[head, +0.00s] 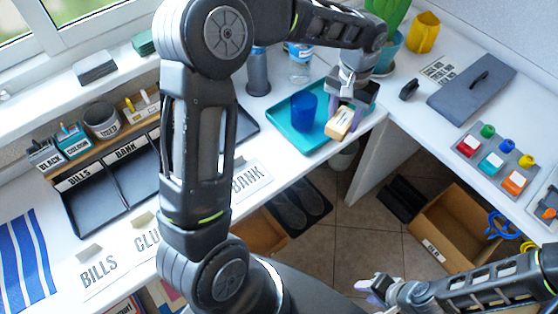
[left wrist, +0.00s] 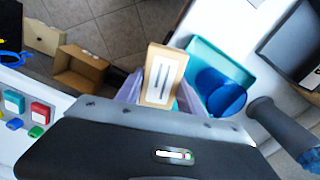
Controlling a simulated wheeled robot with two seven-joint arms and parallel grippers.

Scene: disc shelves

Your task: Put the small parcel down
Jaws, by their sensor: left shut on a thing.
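My left gripper (head: 352,100) is shut on the small parcel (head: 340,122), a tan box with a pale label. The parcel is at the right end of the teal tray (head: 283,137), near the desk's front edge; whether it touches the tray I cannot tell. In the left wrist view the parcel (left wrist: 163,75) sits between the fingers, with the teal tray (left wrist: 205,48) beside and behind it. A blue cup (head: 303,105) stands in the tray. My right gripper (head: 372,287) is low at the bottom, away from the desk; its finger opening is unclear.
A water bottle (head: 299,62) and a plant pot (head: 387,55) stand behind the tray. Right of it are a small black object (head: 409,89) and a grey slab with a handle (head: 470,88). A cardboard box (head: 462,222) stands on the floor below.

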